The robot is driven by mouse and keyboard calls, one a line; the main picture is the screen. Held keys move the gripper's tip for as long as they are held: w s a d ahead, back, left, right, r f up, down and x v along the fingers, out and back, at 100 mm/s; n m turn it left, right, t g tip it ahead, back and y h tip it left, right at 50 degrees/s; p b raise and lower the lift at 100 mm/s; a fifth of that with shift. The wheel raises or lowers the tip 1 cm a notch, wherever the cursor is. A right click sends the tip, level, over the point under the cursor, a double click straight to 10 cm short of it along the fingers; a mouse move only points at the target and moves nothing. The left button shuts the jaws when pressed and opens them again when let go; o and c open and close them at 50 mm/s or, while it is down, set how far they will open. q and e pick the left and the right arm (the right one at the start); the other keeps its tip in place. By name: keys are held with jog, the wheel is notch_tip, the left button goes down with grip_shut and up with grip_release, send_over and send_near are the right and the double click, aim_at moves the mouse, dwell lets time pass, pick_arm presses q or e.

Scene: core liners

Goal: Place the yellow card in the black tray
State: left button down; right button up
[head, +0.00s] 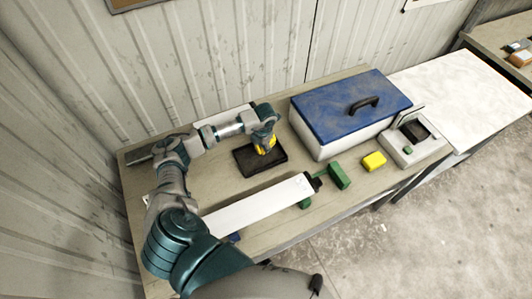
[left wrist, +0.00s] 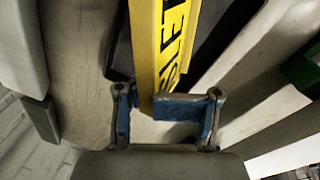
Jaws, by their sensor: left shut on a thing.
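My left gripper (head: 265,142) is shut on the yellow card (head: 266,148) above the black tray (head: 250,169). In the left wrist view, the card (left wrist: 166,40) stands out lengthwise from between the blue-grey fingers (left wrist: 166,108) and shows black lettering on its side. The tray (left wrist: 222,28) shows dark behind the card in that view. The card's lower end is not clear, so I cannot tell whether it touches the tray. My right gripper is not in view.
A white box with a blue lid (head: 340,105) stands right of the tray. A long white liner (head: 258,205) lies in front of it. A green block (head: 340,176), a yellow block (head: 374,161) and a grey device (head: 415,148) are farther right. A wall rises behind the table.

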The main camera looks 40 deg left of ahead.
aim_at(261, 159)
pick_arm(q)
notch_tip(261, 159, down, 2)
jog(key=shift+f, duration=0.15)
jog(key=f, duration=0.1)
jog(key=d+f, duration=0.1)
jog(key=shift+f+p, duration=0.35)
jog(key=shift+f, duration=0.35)
jog(key=c, duration=1.1)
grip_release()
jog(key=shift+a+f, duration=0.1)
jog(key=shift+a, duration=0.1)
jog(key=o, duration=0.4)
jog(key=shift+a, duration=0.15)
jog(key=shift+o, duration=1.1)
jog(key=shift+a+f, duration=0.1)
jog(key=shift+d, duration=0.35)
jog(key=shift+r, duration=0.45)
jog(key=r, duration=0.3)
jog(key=r+b, duration=0.1)
jog(key=r, duration=0.3)
jog(key=d+r+b, duration=0.1)
jog(key=r, duration=0.2)
jog(key=shift+r, duration=0.2)
jog(key=shift+d+r, duration=0.2)
jog(key=shift+r, duration=0.3)
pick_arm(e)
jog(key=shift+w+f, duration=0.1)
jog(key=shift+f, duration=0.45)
